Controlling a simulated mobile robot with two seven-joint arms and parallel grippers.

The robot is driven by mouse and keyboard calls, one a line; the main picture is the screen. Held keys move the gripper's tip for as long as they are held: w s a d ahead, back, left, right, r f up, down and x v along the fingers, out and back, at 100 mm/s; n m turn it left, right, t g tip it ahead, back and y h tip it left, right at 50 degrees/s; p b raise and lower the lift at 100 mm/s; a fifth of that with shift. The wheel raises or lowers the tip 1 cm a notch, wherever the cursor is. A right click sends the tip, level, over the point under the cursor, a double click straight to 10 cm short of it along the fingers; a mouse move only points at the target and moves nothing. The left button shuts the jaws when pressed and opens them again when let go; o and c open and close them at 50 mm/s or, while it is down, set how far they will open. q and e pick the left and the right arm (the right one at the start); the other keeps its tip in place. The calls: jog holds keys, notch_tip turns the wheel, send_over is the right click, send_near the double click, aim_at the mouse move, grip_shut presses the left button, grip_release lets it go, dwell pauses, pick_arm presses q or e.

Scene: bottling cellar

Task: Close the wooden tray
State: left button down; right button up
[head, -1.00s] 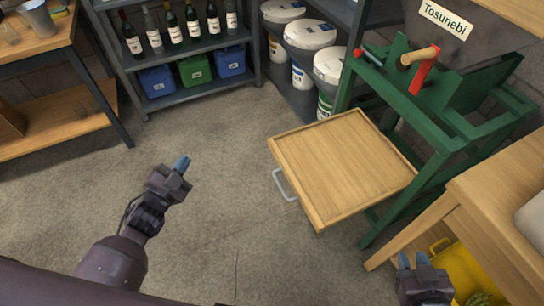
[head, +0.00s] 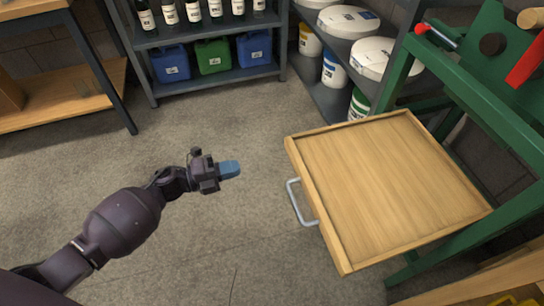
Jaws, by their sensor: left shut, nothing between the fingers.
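The wooden tray (head: 385,185) is pulled out from the green metal frame (head: 480,100) at the right of the head view. It is shallow, with a low rim, and looks empty. A grey metal handle (head: 297,203) is on its left front side. My left gripper (head: 230,169) is left of the tray, apart from the handle, with its blue fingertips pointing right toward the tray. Its fingers are together with nothing between them. My right gripper is out of view.
A grey shelf (head: 215,80) with bottles and blue and green canisters stands at the back. White-lidded buckets (head: 347,20) stand on a rack behind the tray. A wooden bench (head: 60,107) is at the left. The floor (head: 200,235) around my left gripper is clear.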

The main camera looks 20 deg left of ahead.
aim_at(292, 153)
pick_arm(q)
jog(key=b+x, duration=0.2)
jog(key=x, duration=1)
jog(key=shift+w+d, duration=0.15)
jog(key=shift+d, duration=0.1)
jog(key=shift+w+d+r, duration=0.1)
jog(key=shift+w+d, duration=0.3)
jog(key=shift+d, duration=0.1)
